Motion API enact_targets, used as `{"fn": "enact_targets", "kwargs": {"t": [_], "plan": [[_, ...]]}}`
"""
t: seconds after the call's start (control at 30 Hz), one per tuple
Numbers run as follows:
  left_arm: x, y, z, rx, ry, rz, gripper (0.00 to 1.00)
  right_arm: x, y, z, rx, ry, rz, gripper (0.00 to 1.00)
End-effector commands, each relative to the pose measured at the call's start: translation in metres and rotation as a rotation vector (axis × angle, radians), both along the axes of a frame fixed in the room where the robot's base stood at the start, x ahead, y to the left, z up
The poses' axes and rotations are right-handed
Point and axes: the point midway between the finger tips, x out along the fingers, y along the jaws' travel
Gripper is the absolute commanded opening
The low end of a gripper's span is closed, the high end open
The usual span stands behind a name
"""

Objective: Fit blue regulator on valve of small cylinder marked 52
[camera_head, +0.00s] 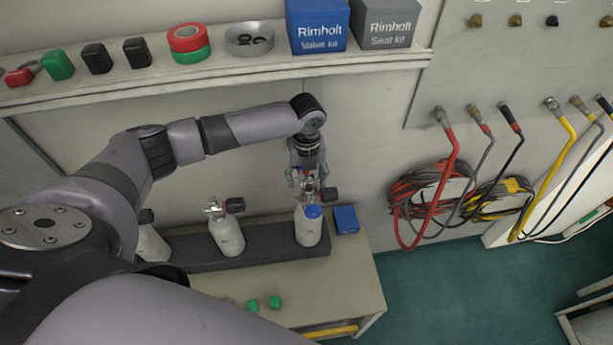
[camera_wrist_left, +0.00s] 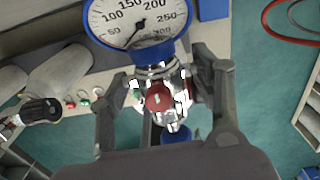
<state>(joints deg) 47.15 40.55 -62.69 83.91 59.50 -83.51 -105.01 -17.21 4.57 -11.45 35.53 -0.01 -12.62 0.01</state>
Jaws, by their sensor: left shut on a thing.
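My left gripper (camera_head: 307,178) reaches over the right-hand small white cylinder (camera_head: 308,230) on the bench. In the left wrist view its fingers (camera_wrist_left: 163,98) are shut on the blue regulator, with a silver body, a red part and a blue-rimmed gauge (camera_wrist_left: 140,22). In the head view a blue round part (camera_head: 313,211) shows in front of the cylinder's top. A black valve knob (camera_head: 329,194) sits just right of the fingertips. Whether the regulator touches the valve is hidden. I cannot read any number on the cylinders. My right gripper is out of view.
Another white cylinder (camera_head: 227,236) with a valve stands left in the dark rack (camera_head: 270,240), and one more is partly behind my arm. A blue box (camera_head: 345,219) is close on the right. Small green pieces (camera_head: 275,302) lie on the bench front. Hoses (camera_head: 450,180) hang right.

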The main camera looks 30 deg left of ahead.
Motion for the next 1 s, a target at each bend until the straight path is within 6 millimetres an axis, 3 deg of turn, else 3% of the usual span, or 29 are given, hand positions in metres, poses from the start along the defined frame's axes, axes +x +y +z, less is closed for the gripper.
{"fn": "enact_targets", "kwargs": {"t": [0.97, 1.0], "plan": [[-0.006, 0.001, -0.017, 0.007, 0.019, -0.004, 0.06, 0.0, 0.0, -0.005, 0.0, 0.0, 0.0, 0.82], [-0.006, 0.001, -0.017, 0.006, 0.02, -0.004, 0.6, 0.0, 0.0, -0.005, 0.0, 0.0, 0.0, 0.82]]}}
